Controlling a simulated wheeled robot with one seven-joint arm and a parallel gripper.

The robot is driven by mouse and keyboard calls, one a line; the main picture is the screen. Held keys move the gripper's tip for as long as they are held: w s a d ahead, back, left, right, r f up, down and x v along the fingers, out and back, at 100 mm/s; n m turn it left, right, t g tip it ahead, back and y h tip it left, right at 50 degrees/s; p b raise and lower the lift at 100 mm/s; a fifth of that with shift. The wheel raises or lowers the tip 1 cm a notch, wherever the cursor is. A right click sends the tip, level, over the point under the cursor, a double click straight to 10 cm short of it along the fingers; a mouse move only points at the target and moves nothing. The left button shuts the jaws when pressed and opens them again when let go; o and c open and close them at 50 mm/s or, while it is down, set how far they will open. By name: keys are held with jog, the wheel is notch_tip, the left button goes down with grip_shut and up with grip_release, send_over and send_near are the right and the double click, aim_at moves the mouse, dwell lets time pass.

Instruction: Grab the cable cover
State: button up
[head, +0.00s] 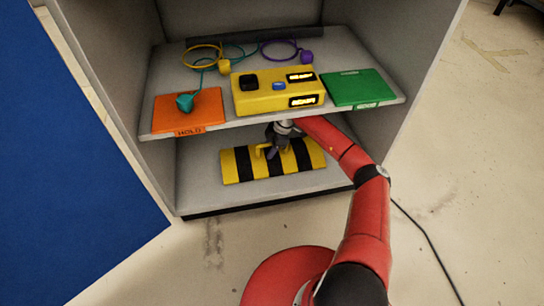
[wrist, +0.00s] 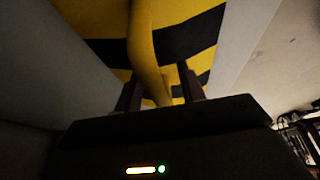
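The cable cover (head: 237,165) is a yellow and black striped piece lying on the lower shelf, with a yellow handle on top. In the wrist view the cover (wrist: 185,45) fills the upper middle, and its handle (wrist: 148,50) runs down between my fingers. My gripper (head: 275,150) reaches under the upper shelf to the handle. In the wrist view my gripper (wrist: 160,82) is open, with one dark finger on each side of the handle. A gap shows on the right side; contact on the left cannot be told.
The upper shelf (head: 225,135) hangs close above my arm. It carries a yellow box (head: 275,100), an orange pad (head: 170,115), a green pad (head: 350,90) and corded teal, yellow and purple plugs. The cabinet's side walls bound the space.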

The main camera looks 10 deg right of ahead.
dwell(0.5)
grip_shut()
dwell(1.3)
